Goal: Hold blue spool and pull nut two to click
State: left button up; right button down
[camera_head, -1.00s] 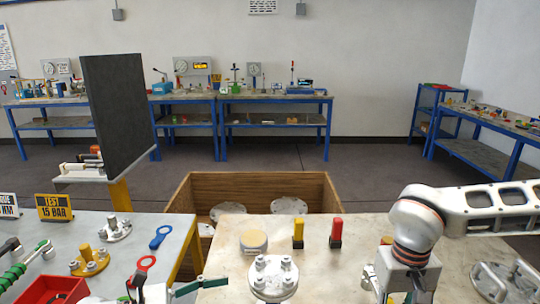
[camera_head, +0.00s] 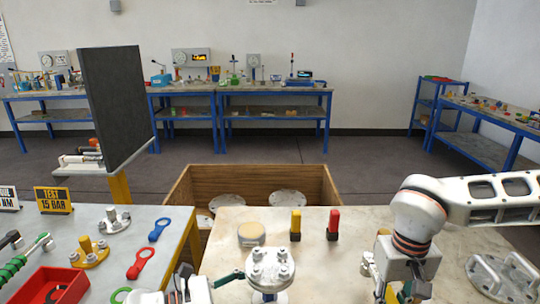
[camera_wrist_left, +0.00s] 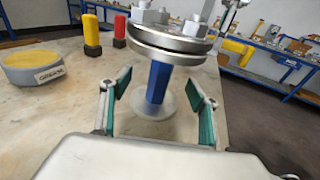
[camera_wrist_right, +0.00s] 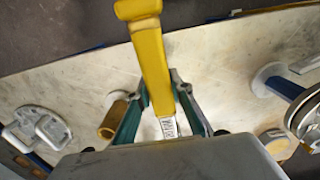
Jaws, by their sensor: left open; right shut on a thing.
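The blue spool (camera_wrist_left: 158,82) stands upright under a round metal flange (camera_wrist_left: 165,45) with several nuts on top; its foot is a pale disc on the table. In the head view the flange with its nuts (camera_head: 270,268) hides most of the spool. My left gripper (camera_wrist_left: 160,88) is open, with one finger on each side of the blue spool, and does not visibly grip it. My right gripper (camera_wrist_right: 180,100) is shut on a yellow tool (camera_wrist_right: 152,60) with a small printed label. Which nut is number two cannot be told.
A yellow post (camera_head: 295,225), a red post (camera_head: 333,224) and a round yellow-topped puck (camera_head: 250,234) stand behind the flange. A wooden crate (camera_head: 250,176) holds flanges beyond. The left bench carries a red tray (camera_head: 52,288) and ring-ended tools. A metal handled part (camera_head: 500,275) lies far right.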

pick_arm(q)
jog(key=shift+x, duration=1)
jog(key=c, duration=1.6)
jog(key=shift+o, duration=0.2)
